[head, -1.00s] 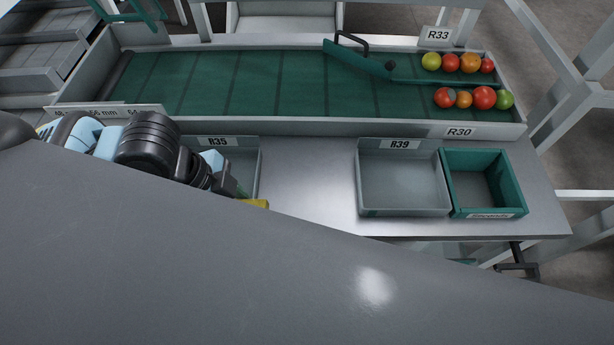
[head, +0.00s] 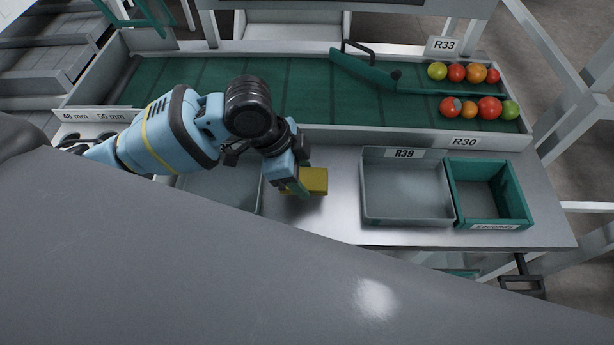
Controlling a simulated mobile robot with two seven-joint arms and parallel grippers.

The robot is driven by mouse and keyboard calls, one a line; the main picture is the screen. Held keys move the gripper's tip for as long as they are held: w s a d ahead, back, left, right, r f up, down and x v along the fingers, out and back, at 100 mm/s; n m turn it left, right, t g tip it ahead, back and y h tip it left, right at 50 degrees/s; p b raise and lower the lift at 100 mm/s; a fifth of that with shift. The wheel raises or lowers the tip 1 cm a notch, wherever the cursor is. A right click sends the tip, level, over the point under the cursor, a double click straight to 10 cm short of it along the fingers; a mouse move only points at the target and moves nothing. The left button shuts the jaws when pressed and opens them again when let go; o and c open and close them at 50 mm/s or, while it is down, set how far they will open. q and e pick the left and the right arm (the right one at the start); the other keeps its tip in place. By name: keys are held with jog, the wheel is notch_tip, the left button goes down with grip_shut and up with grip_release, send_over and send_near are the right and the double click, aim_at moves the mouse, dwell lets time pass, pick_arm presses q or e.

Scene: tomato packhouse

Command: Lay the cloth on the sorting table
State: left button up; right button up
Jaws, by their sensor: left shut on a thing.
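My left gripper (head: 302,184) is shut on a yellow, folded-looking cloth (head: 315,180). The cloth is over the bare steel of the sorting table (head: 335,222), between the left grey tray and the grey tray marked R39. I cannot tell whether the cloth touches the steel. The gripper hides part of the cloth's left side. My right gripper is not in view.
The left grey tray (head: 222,186) is partly hidden by my left arm. The R39 tray (head: 405,217) and a green bin (head: 488,211) stand at the right. Behind runs a green belt (head: 310,90) with several tomatoes (head: 489,108) at its right end.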

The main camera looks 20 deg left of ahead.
aim_at(301, 173)
pick_arm(q)
jog(key=shift+w+d, duration=0.2)
jog(key=shift+w, duration=0.15)
jog(key=shift+w, duration=0.1)
jog(key=shift+w+d, duration=0.2)
jog(key=shift+w, duration=0.1)
jog(key=shift+f, duration=1.8)
jog(key=shift+f, duration=0.1)
jog(key=o, duration=1)
jog(key=shift+c, duration=0.2)
